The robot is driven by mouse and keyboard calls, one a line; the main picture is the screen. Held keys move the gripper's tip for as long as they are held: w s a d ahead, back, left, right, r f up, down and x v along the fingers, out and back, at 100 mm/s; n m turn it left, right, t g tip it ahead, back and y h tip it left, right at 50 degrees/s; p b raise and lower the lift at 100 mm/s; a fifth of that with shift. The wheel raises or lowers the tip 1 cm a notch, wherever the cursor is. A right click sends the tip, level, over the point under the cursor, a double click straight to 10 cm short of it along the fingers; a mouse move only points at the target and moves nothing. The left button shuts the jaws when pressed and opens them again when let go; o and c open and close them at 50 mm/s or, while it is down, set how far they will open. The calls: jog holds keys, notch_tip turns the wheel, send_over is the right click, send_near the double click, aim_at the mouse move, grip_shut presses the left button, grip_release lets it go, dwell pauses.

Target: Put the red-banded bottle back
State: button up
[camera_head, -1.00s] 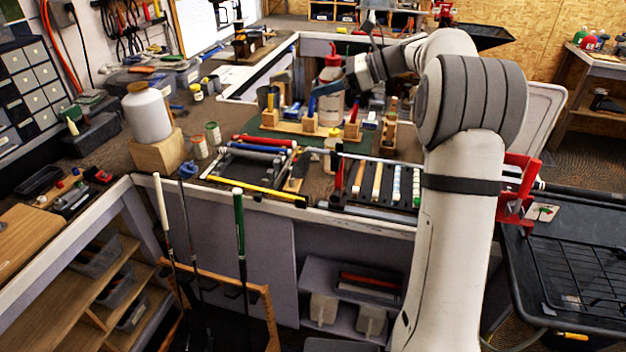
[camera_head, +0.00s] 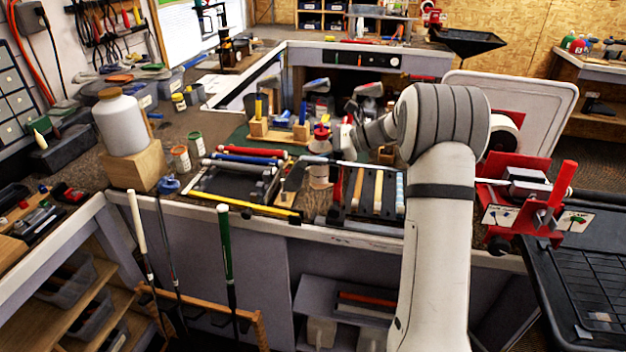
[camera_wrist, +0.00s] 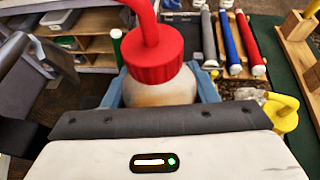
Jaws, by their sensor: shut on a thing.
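The bottle (camera_head: 320,146) is a pale bottle with a red cap, above the near bench in the head view. In the wrist view the bottle (camera_wrist: 160,93) shows its red cap (camera_wrist: 156,62) and bent red spout from close above. My gripper (camera_head: 340,139) is shut on it, with blue fingers on both sides of the body in the wrist view. The bottle looks roughly upright. Its lower part is hidden in the wrist view, and I cannot make out a band on it or whether its base touches anything.
A rack with grips (camera_head: 372,188) lies right of the bottle, and a tray with coloured grips (camera_head: 238,172) lies left. A wooden block stand (camera_head: 275,136) is behind. A yellow spout (camera_wrist: 283,105) is close right in the wrist view. A white jug (camera_head: 121,124) stands far left.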

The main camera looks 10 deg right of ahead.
aim_at(316, 178)
jog(key=shift+s+f+p, duration=0.1)
jog(key=shift+f+p, duration=0.35)
jog(key=shift+f, duration=3.5)
jog(key=o, duration=1.1)
jog(key=shift+f, duration=0.15)
jog(key=shift+d+r, duration=0.15)
jog(key=shift+r, duration=0.05)
jog(key=b+v, duration=0.2)
jog(key=v, duration=0.9)
jog(key=shift+d, duration=0.35)
jog(key=shift+s+r, duration=0.1)
jog(key=shift+r, duration=0.05)
